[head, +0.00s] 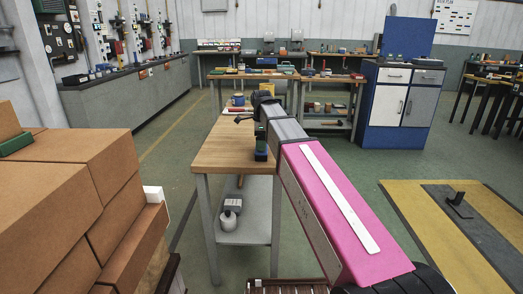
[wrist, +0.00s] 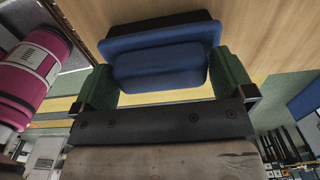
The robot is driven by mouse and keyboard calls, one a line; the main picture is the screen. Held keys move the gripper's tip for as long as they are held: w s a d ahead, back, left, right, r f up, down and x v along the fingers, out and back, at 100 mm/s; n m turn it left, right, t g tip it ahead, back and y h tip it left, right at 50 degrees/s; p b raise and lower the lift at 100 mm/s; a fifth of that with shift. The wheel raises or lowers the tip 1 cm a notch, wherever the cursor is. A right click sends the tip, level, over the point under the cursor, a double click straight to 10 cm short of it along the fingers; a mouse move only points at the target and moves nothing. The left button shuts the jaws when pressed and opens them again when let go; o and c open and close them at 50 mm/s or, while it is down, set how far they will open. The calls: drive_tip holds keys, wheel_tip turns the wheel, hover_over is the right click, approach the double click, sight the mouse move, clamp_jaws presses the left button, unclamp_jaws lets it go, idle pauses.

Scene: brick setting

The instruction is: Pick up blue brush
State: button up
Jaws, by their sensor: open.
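The blue brush (wrist: 160,60) has a blue body and a dark lower layer. In the wrist view it lies on the wooden tabletop (wrist: 270,30), between the green pads of my gripper (wrist: 163,88). The jaws are open around it, one pad near each end; I cannot tell whether either pad touches it. In the head view a small blue piece (head: 261,156), seemingly the brush, shows at the right edge of the wooden table (head: 225,148), below my arm. My arm hides much of the gripper there.
A stack of cardboard boxes (head: 75,195) stands at the left front. A grey bottle (head: 229,217) sits on the table's lower shelf. More cluttered workbenches (head: 332,78) stand behind. A blue cabinet (head: 400,100) is at the right. Open floor lies between the table and the left counter.

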drive_tip(key=shift+f, duration=0.1)
drive_tip(key=c, duration=0.7)
drive_tip(key=shift+r, duration=0.8)
wheel_tip(320, 180, up, 3)
drive_tip(key=shift+f, duration=0.1)
drive_tip(key=s+a+r, duration=0.6)
drive_tip(key=s+a, duration=0.1)
drive_tip(key=a, duration=0.2)
drive_tip(key=shift+a+r, duration=0.15)
drive_tip(key=shift+r, duration=0.2)
